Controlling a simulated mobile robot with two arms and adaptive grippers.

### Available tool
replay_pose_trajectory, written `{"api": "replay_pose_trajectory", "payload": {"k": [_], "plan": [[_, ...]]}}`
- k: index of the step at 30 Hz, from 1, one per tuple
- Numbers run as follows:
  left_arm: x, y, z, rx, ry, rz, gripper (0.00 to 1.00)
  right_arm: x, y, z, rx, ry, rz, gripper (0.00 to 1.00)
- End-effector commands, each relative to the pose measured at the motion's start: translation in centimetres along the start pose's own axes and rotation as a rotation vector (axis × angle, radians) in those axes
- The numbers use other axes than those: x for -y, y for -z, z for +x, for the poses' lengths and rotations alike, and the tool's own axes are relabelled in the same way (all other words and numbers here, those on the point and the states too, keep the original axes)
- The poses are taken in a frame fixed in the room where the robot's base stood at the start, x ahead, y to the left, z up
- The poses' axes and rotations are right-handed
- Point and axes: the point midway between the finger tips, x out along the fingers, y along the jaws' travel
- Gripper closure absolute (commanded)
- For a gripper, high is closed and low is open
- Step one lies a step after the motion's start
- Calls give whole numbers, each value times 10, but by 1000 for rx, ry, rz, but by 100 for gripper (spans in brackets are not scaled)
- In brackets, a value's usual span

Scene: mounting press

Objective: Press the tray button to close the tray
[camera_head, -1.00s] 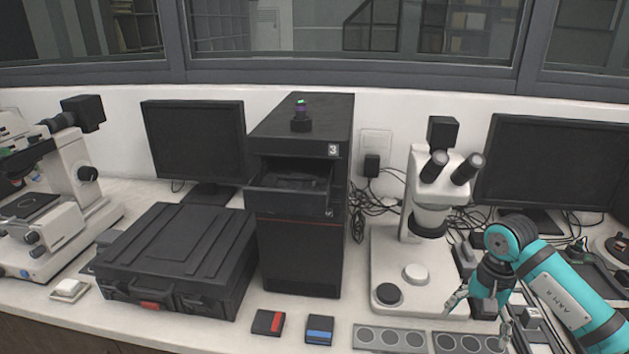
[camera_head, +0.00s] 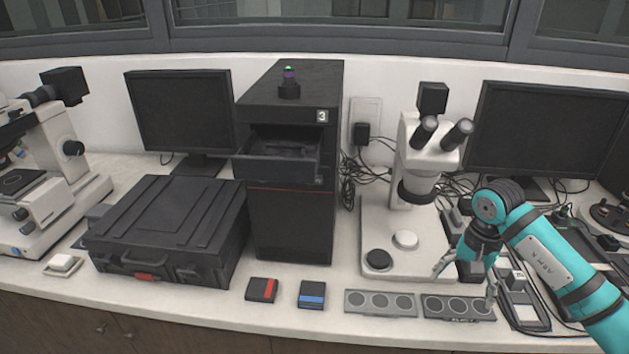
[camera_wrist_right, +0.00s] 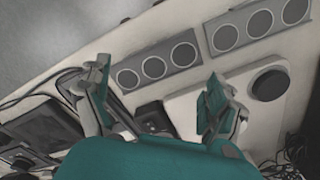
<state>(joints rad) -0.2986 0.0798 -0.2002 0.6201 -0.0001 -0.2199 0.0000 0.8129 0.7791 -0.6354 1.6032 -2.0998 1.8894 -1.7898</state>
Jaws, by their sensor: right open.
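The black press (camera_head: 291,215), a tall tower marked 3, stands in the middle of the bench in the head view. Its tray (camera_head: 276,168) is pulled out at the front of an open bay in the upper half. A small dark detail (camera_head: 319,181) sits at the right of the front below the tray; I cannot tell whether it is the tray button. My right gripper (camera_head: 464,284) is open and empty, pointing down in front of the stereo microscope, well to the right of the press. Its open fingers also show in the right wrist view (camera_wrist_right: 158,76). My left gripper is out of view.
A black case (camera_head: 172,228) stands left of the press. A red-striped box (camera_head: 262,290) and a blue-striped box (camera_head: 311,294) lie in front. Grey plates with round discs (camera_head: 380,302) lie near the front edge. The stereo microscope (camera_head: 405,235) stands between press and right arm.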

Motion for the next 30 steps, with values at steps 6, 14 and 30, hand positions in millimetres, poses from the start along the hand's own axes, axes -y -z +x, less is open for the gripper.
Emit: {"api": "replay_pose_trajectory", "payload": {"k": [6,14,30], "plan": [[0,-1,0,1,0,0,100,0,0,0,0,0,0,32],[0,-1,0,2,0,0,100,0,0,0,0,0,0,66],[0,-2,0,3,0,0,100,0,0,0,0,0,0,100]]}}
